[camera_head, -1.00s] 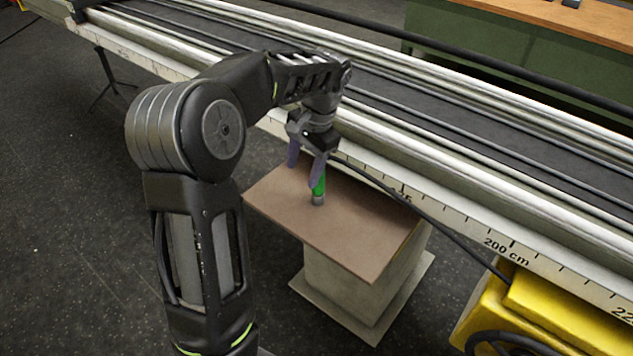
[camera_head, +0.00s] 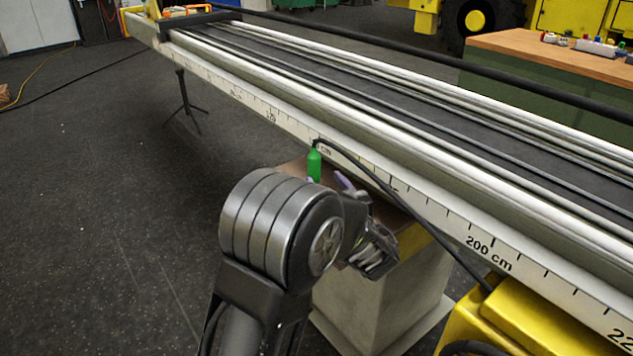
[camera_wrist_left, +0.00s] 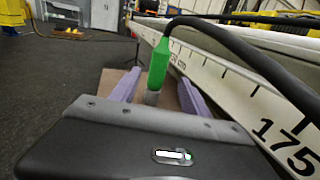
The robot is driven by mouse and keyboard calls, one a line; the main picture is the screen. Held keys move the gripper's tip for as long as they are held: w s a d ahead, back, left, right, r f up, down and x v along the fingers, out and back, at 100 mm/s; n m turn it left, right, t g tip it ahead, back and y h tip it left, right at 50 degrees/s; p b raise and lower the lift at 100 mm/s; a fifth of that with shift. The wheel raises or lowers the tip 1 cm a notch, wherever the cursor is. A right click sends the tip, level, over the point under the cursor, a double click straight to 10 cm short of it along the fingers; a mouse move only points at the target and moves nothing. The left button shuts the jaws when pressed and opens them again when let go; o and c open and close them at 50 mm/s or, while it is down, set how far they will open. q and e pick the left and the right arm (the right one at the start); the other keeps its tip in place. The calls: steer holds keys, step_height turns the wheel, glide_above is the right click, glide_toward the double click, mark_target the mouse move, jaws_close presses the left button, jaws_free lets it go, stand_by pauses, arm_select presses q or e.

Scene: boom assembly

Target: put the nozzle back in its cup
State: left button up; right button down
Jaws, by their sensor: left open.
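The green nozzle (camera_head: 314,165) stands upright above the brown board, with a black hose running from its top. In the left wrist view the nozzle (camera_wrist_left: 160,64) has a short grey cylinder (camera_wrist_left: 152,97) at its lower end, apparently the cup. I cannot tell how deep the nozzle sits in it. My left gripper (camera_head: 343,181) is low over the board, to the right of the nozzle. In the left wrist view its purple fingers (camera_wrist_left: 160,90) are open, one on each side of the nozzle's line, with no contact visible. My own arm hides the nozzle's base in the head view.
The brown board (camera_head: 296,168) tops a pale pedestal (camera_head: 352,303). The long boom (camera_head: 420,199) with its scale runs close behind it. The black hose (camera_head: 385,188) droops along the boom to yellow equipment (camera_head: 530,317).

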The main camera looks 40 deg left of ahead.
mark_target(316, 170)
arm_select(q)
steer(key=shift+d+r, duration=0.1)
steer(key=shift+s, duration=0.1)
steer(key=shift+x, duration=1.4)
steer(key=b+x, duration=0.1)
steer(key=x, duration=0.3)
steer(key=shift+s+b, duration=0.1)
steer(key=shift+b, duration=0.2)
steer(key=shift+w+a+r, duration=0.1)
steer(key=shift+w+a, duration=0.25)
steer(key=shift+a, duration=0.2)
